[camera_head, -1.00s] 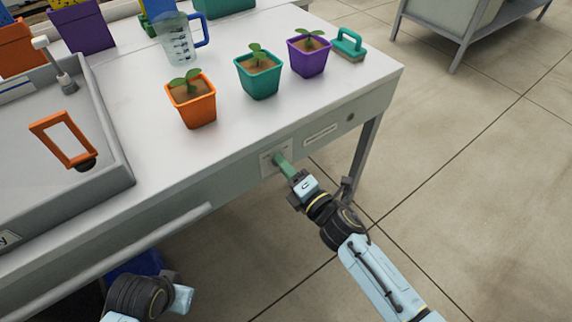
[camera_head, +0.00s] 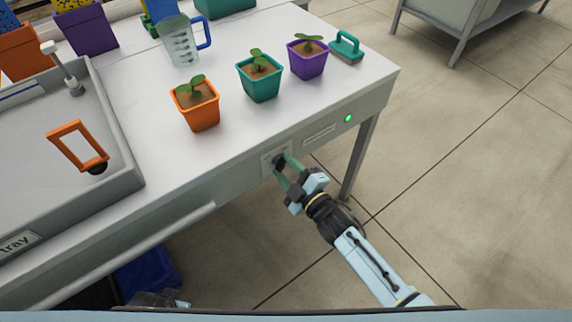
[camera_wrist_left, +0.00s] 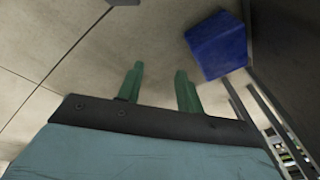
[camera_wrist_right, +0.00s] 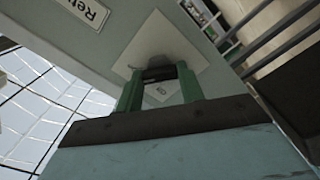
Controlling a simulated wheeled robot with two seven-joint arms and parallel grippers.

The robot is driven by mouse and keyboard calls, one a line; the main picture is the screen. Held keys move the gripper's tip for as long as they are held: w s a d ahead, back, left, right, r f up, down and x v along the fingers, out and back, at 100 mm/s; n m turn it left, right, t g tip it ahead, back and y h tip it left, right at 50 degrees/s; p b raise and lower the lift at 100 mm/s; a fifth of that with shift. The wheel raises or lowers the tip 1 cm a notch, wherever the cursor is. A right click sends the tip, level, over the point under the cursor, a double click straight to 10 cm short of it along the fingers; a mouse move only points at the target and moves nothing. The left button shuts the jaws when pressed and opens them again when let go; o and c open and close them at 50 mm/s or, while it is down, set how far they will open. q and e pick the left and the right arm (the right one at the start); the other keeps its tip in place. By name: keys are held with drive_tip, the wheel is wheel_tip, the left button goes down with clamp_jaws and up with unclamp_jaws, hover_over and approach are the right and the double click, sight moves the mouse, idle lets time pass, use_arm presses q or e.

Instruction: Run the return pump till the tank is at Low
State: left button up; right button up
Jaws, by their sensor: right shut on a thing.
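My right gripper (camera_head: 286,172) is at the front panel of the bench, shut on a dark switch knob (camera_head: 279,160) on a pale square plate. In the right wrist view the two green fingers (camera_wrist_right: 159,88) sit either side of the knob (camera_wrist_right: 158,73). A label plate beginning "Ret" (camera_wrist_right: 85,11) is beside it. A green lamp (camera_head: 348,118) glows on the panel to the right. My left gripper (camera_wrist_left: 160,72) is open and empty above the floor, its fingers apart; in the head view only a bit of that arm shows at the bottom. I cannot make out a tank level.
On the bench (camera_head: 240,130) stand orange (camera_head: 200,112), teal (camera_head: 261,84) and purple (camera_head: 308,64) seedling pots, a clear jug (camera_head: 180,45) and a teal-handled brush (camera_head: 346,46). A grey tray (camera_head: 128,180) is at left. A blue box (camera_wrist_left: 217,46) is below. Floor at right is clear.

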use_arm(q)
drive_tip(key=shift+s+a+f+p, duration=0.1)
drive_tip(key=shift+s+f+p, duration=0.2)
drive_tip(key=shift+s+f, duration=0.5)
use_arm(e)
drive_tip(key=shift+m, duration=1)
use_arm(q)
drive_tip(key=shift+w+f, duration=0.1)
drive_tip(key=shift+f, duration=0.05)
use_arm(e)
drive_tip(key=o, duration=1)
drive_tip(key=shift+s, duration=0.1)
drive_tip(key=shift+s+d, duration=0.2)
use_arm(q)
drive_tip(key=s+a+f+g+p, duration=0.1)
drive_tip(key=s+f+p, duration=0.2)
drive_tip(key=s, duration=0.4)
drive_tip(key=shift+f, duration=0.85)
use_arm(e)
drive_tip(key=v, duration=1.2)
drive_tip(key=shift+s+d, duration=0.2)
drive_tip(key=shift+s, duration=0.1)
use_arm(q)
drive_tip(key=shift+s+a, duration=0.1)
